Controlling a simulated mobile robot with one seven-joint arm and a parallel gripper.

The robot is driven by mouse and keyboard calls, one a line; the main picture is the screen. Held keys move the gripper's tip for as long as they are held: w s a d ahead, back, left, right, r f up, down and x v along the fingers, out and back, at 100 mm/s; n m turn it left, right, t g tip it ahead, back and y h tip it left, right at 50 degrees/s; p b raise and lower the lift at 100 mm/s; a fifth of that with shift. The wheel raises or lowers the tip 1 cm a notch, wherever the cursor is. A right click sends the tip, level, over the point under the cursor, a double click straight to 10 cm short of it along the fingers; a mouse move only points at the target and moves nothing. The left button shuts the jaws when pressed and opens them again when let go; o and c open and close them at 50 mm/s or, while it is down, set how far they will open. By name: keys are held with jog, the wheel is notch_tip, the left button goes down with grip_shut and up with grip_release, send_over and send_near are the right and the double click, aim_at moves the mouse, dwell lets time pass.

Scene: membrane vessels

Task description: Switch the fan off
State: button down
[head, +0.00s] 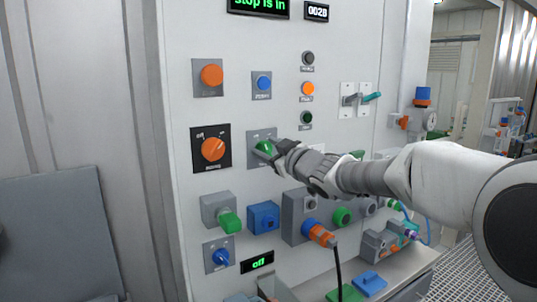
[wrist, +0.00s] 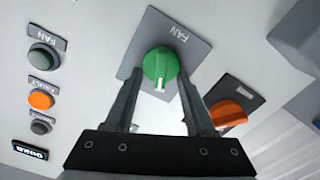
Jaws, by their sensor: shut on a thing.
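The green fan knob (head: 264,146) sits on a grey plate in the middle of the upright panel. In the wrist view the knob (wrist: 160,64) shows between the two fingers, below the FAN label, its white mark pointing toward my gripper's base. My gripper (head: 266,151) reaches in from the right and is shut on the knob; its fingers (wrist: 159,76) flank it in the wrist view. The round lamp labelled FAN (wrist: 43,57) looks dark green and unlit; in the head view this lamp (head: 306,118) is right of the knob.
An orange rotary switch (head: 213,149) is left of the knob. A blue button (head: 263,82) is above, and a blue socket box (head: 263,217) below. An orange lamp (head: 308,88) labelled FAULT is up right.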

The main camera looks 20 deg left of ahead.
jog(key=shift+n, duration=0.6)
jog(key=shift+c, duration=1.3)
grip_release()
jog(key=v, duration=1.7)
jog(key=shift+s, duration=0.25)
jog(key=shift+d, duration=0.2)
